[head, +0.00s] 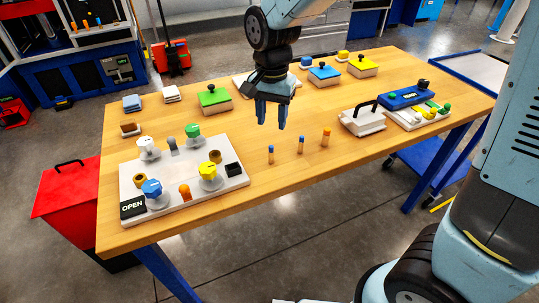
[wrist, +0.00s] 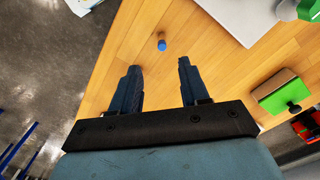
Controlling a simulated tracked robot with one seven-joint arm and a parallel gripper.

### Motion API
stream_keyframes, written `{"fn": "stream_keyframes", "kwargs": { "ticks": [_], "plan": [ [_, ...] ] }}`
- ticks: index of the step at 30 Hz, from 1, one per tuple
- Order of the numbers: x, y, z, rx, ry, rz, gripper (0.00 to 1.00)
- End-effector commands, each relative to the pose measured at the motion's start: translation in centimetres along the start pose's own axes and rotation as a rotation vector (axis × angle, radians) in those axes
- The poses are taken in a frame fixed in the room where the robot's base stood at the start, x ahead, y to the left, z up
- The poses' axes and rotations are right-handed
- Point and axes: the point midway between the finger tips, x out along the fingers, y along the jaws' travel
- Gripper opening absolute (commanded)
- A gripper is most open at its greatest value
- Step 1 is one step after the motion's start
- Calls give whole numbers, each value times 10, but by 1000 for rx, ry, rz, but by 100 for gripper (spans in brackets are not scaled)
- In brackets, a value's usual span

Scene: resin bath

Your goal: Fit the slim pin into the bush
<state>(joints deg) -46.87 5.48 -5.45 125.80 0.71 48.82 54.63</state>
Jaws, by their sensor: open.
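Three small pins stand upright near the table's front edge in the head view: a slim blue-topped pin (head: 271,154), another slim blue-topped pin (head: 301,145) and a thicker orange pin (head: 326,137). My gripper (head: 271,120) is open and empty, pointing down above and behind the left pin. In the wrist view one blue-topped pin (wrist: 162,45) shows just beyond my open fingertips (wrist: 158,65), apart from them. Two brown ring-like bushes, a front one (head: 140,181) and a back one (head: 215,156), sit on the white board (head: 178,203); I cannot tell their bores clearly.
The board carries a blue knob (head: 152,188), a yellow knob (head: 209,171), a green knob (head: 193,131) and an OPEN sign (head: 133,207). A white handled block (head: 362,121) stands right of the pins. A green-lidded box (head: 214,99) stands behind. Bare wood surrounds the pins.

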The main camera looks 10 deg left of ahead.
Motion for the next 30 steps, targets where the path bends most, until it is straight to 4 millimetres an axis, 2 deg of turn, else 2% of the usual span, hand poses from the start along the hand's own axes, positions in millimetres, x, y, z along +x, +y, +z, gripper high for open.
{"fn": "stream_keyframes", "kwargs": {
  "ticks": [3,9,17,25,30],
  "plan": [
    [23,0,0,-1,-2,3,45],
    [50,0,0,-2,-1,2,45],
    [65,0,-1,-2,0,1,45],
    [99,-2,-2,-2,-1,2,45],
    [110,-2,-2,-2,1,0,45]
  ]
}}
